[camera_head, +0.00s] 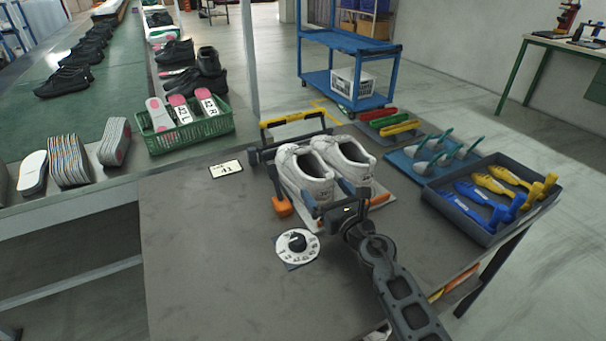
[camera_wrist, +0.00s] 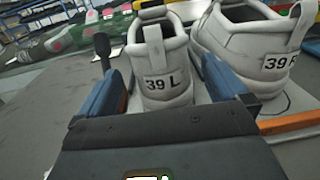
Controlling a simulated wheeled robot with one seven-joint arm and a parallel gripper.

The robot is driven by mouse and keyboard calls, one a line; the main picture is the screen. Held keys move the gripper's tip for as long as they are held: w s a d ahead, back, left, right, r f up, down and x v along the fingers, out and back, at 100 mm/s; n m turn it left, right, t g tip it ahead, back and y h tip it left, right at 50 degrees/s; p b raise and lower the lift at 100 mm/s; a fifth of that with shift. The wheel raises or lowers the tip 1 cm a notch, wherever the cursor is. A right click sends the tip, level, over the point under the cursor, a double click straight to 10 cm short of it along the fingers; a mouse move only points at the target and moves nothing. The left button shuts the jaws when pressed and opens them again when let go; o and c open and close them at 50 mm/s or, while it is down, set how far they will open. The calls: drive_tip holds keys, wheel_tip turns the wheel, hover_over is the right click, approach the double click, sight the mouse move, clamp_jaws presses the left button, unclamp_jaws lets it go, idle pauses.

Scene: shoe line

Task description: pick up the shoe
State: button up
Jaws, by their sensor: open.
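A pair of white shoes stands side by side on the work table. The left shoe (camera_head: 303,178) is labelled 39 L on its heel, and it also shows in the wrist view (camera_wrist: 164,62). The right shoe (camera_head: 346,158), labelled 39 R, stands beside it, partly cut off in the wrist view (camera_wrist: 262,45). My gripper (camera_head: 334,202) is open behind the heels. In the wrist view, its blue fingers (camera_wrist: 162,88) lie either side of the 39 L heel, the right finger near the gap between the shoes. Whether they touch is unclear.
The shoes stand in a fixture with a yellow bar (camera_head: 295,119). A dial (camera_head: 297,245) and a card reading 41 (camera_head: 226,169) lie on the table (camera_head: 200,260). A dark tray (camera_head: 457,212) of blue and yellow shoe forms stands right; a green basket (camera_head: 153,145) stands left.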

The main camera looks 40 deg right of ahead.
drive_tip(key=shift+x, duration=2.65)
drive_tip(key=shift+r, duration=0.1)
drive_tip(key=shift+c, duration=0.5)
drive_tip(key=c, duration=0.7)
drive_tip(key=shift+c, duration=0.7)
drive_tip(key=shift+r, duration=0.15)
